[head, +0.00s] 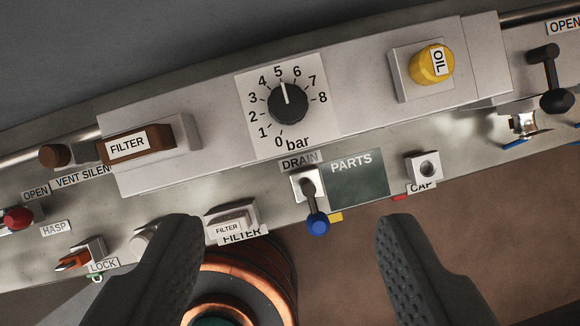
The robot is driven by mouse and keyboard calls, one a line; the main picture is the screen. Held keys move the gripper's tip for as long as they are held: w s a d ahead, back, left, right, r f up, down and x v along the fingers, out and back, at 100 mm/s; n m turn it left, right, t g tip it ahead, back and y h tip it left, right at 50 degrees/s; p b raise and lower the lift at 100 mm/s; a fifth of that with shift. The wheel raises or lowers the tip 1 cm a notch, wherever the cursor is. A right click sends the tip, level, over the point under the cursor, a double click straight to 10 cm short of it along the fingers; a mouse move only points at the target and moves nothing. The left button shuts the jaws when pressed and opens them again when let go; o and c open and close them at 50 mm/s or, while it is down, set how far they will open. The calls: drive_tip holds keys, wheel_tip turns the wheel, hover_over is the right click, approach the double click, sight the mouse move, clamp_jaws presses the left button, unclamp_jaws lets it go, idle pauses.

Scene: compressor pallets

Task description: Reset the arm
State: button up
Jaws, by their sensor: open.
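My gripper (290,260) is in the lower part of the head view. Its two dark textured fingers stand wide apart with nothing between them that they touch. Beyond the fingers is a tilted grey panel (190,228). The dial knob (288,102) on it has its white mark near 5 on the bar scale. A drain lever with a blue tip (317,224) hangs downward between the fingers in the picture. The rest of my arm is out of view.
The panel carries a brown filter (155,143), a yellow oil cap (432,64), a dark parts pad (357,178), a cap holder (425,167) and a black lever (550,75). A copper-coloured coil (270,275) lies below. Brown floor (510,225) shows at right.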

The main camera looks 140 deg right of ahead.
drive_tip(key=s+d+m+t+h, duration=0.1)
drive_tip(key=s+d+t, duration=0.3)
drive_tip(key=s, duration=0.5)
drive_tip(key=s+d+m+t+h, duration=0.1)
drive_tip(key=s+d+m+t, duration=0.3)
drive_tip(key=s+d, duration=0.3)
drive_tip(key=s+d+f+m+t, duration=0.1)
drive_tip(key=s+d+t, duration=0.4)
drive_tip(key=s, duration=0.8)
drive_tip(key=shift+d+m+t+h, duration=0.2)
drive_tip(key=shift+m+t+h, duration=0.15)
drive_tip(key=shift+m, duration=0.35)
